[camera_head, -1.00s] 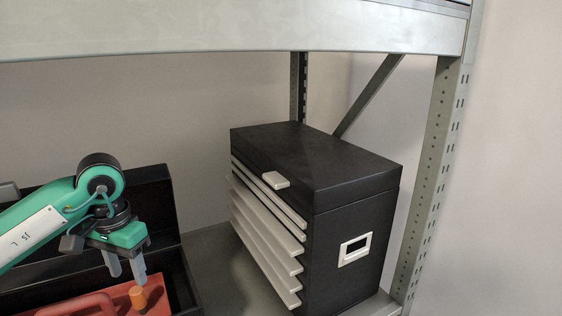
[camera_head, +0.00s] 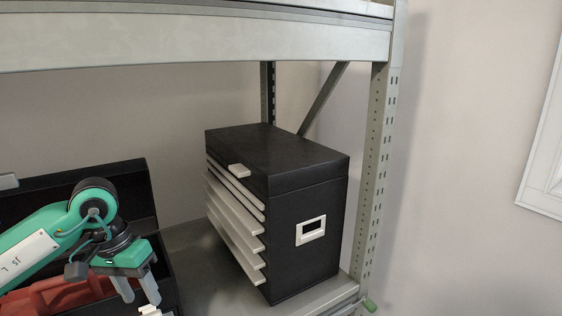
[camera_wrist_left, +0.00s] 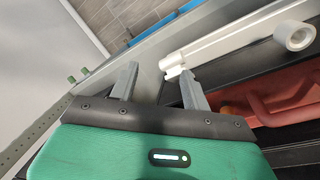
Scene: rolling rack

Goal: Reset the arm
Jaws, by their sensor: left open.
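My left gripper (camera_head: 137,289) is at the lower left of the head view, its green arm coming in from the left. Its two grey fingers point down and are spread apart. In the left wrist view the fingers (camera_wrist_left: 160,88) are open with nothing held between them. A white part (camera_wrist_left: 178,62) lies beyond and between the fingertips in that view; I cannot tell whether it touches them. My right gripper is not in any view.
A black cabinet (camera_head: 310,245) with pale drawers stands on the grey shelf (camera_head: 192,238). A black open case (camera_head: 125,187) with a red item (camera_head: 58,292) inside is beside my left gripper. A metal beam (camera_head: 190,40) crosses above, and an upright post (camera_head: 374,170) stands right.

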